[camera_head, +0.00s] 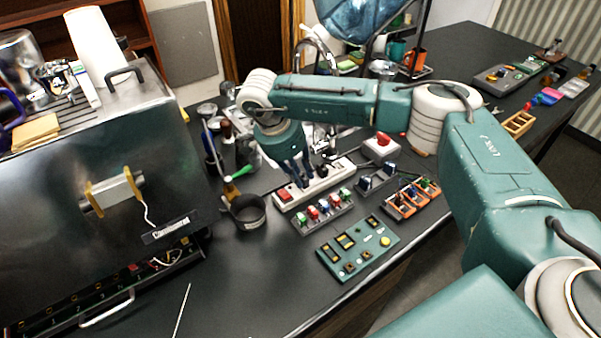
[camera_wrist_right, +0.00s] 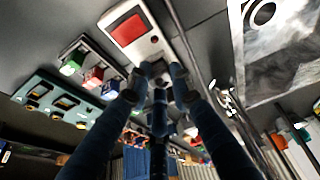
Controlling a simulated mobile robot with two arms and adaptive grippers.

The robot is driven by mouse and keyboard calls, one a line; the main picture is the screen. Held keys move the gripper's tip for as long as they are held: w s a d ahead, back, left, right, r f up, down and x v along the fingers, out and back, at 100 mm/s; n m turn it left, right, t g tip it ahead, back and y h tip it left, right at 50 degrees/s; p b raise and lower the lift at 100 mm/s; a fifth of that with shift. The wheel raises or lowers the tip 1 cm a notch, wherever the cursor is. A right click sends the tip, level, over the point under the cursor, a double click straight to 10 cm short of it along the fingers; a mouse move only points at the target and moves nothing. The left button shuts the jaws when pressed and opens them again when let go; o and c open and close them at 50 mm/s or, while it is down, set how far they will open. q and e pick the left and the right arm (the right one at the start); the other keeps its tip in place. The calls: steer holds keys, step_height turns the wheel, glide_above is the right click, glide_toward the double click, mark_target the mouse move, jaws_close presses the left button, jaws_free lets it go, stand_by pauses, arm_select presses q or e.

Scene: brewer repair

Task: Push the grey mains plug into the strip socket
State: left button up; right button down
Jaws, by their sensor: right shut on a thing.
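The white power strip (camera_head: 315,183) lies on the dark bench, with a red switch (camera_head: 285,195) at its near left end. A black plug (camera_head: 322,170) sits farther along it. My right gripper (camera_head: 301,184) points down at the strip, just beyond the switch. In the right wrist view, the gripper (camera_wrist_right: 160,88) is shut on the small grey plug (camera_wrist_right: 157,73), mostly hidden between the blue fingertips. The plug is at the strip (camera_wrist_right: 139,37), close to its red switch. Whether its pins are in a socket is hidden. My left gripper is not in view.
A dark round pot (camera_head: 245,212) stands left of the strip. A rack of coloured parts (camera_head: 323,212), a green panel (camera_head: 357,248) and an orange tray (camera_head: 411,199) lie in front. A red-button box (camera_head: 381,146) is to the right. The big metal brewer (camera_head: 100,190) fills the left.

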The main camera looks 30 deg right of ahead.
steer(key=shift+r, duration=0.1)
steer(key=c, duration=1.5)
jaws_free()
steer(key=shift+o, duration=0.2)
steer(key=v, duration=1.2)
